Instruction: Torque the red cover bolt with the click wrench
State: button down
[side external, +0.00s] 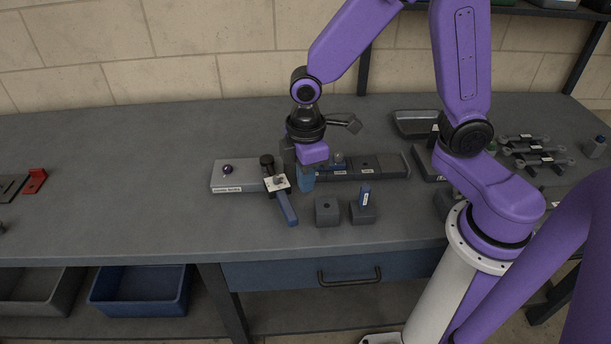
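My gripper (304,172) points down over the middle of the bench. A light blue piece (307,183) shows right under it, but I cannot tell whether the fingers are closed on it. Just left of it, a tool with a blue handle (287,208), a pale head and a dark upright cylinder (267,162) sits at the right end of a labelled grey plate (240,187). It may be the click wrench. A dark round knob (227,169) stands on that plate. I cannot make out a red cover bolt; the only red thing seen is a bracket (35,181) at the far left.
Two dark blocks stand in front, one bare (327,211) and one holding a blue peg (365,197). A long dark tray (391,168) lies behind them. Several labelled wrenches (535,158) lie at the right. The bench's left middle is clear. Bins (140,287) sit below.

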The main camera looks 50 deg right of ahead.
aim_at(288, 210)
jog(key=shift+f, duration=3.45)
jog(key=shift+w+a, duration=0.4)
jog(key=shift+a, duration=0.4)
jog(key=shift+w+a, duration=0.35)
jog(key=shift+a, duration=0.4)
dwell(0.7)
jog(key=shift+w+a, duration=0.1)
jog(key=shift+a, duration=0.15)
jog(key=shift+w+a, duration=0.6)
jog(key=shift+a, duration=0.25)
dwell(1.2)
